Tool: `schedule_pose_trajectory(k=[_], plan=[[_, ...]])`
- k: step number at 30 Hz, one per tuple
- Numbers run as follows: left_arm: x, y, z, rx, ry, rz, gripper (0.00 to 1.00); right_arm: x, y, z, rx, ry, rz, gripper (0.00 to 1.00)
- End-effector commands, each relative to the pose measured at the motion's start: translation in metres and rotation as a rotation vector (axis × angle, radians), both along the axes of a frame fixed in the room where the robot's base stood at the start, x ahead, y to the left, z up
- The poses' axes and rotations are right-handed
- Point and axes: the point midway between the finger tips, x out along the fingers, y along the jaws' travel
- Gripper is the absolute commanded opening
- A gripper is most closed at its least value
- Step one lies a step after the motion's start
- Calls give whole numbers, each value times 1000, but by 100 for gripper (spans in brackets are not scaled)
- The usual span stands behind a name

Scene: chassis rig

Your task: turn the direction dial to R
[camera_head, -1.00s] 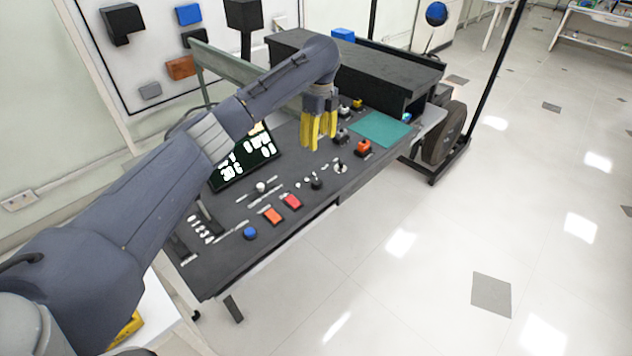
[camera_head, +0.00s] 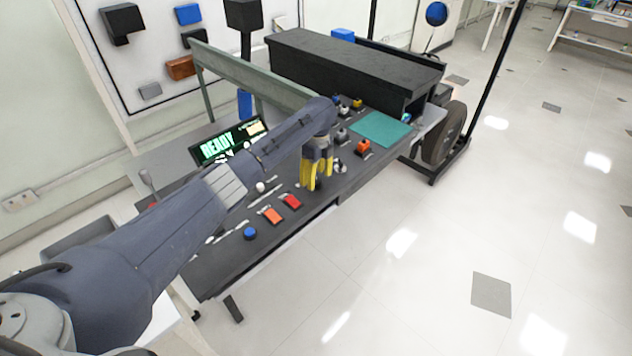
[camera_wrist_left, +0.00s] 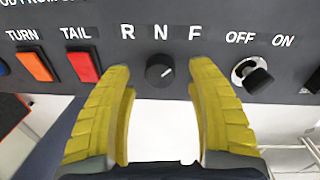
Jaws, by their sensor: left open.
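The direction dial (camera_wrist_left: 160,70) is a dark round knob below the letters R, N and F in the left wrist view. It sits under N, with a small light mark on its face; I cannot tell for sure which letter it points to. My left gripper (camera_head: 308,187) has yellow fingers lowered to the console panel. In the left wrist view its open fingers stand on either side of the dial, with a gap on both sides. In the head view the fingers mostly hide the dial. My right gripper is not in view.
To the left of the dial are the red TAIL button (camera_wrist_left: 83,66) and orange TURN button (camera_wrist_left: 36,66). To the right is the OFF/ON key switch (camera_wrist_left: 252,75). A screen reading READY (camera_head: 225,143) stands behind the console (camera_head: 225,275).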

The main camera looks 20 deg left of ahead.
Motion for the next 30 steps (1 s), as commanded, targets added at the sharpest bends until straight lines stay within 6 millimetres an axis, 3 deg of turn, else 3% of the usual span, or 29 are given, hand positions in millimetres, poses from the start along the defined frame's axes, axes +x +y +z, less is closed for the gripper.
schedule_pose_trajectory(k=[7, 20, 30], plan=[[-1, 0, -18, 0, 0, 1, 57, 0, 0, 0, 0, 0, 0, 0], [-1, 1, -21, 1, -1, 0, 56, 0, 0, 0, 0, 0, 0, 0], [-1, 1, -20, 1, -1, 0, 17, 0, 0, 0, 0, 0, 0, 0]])
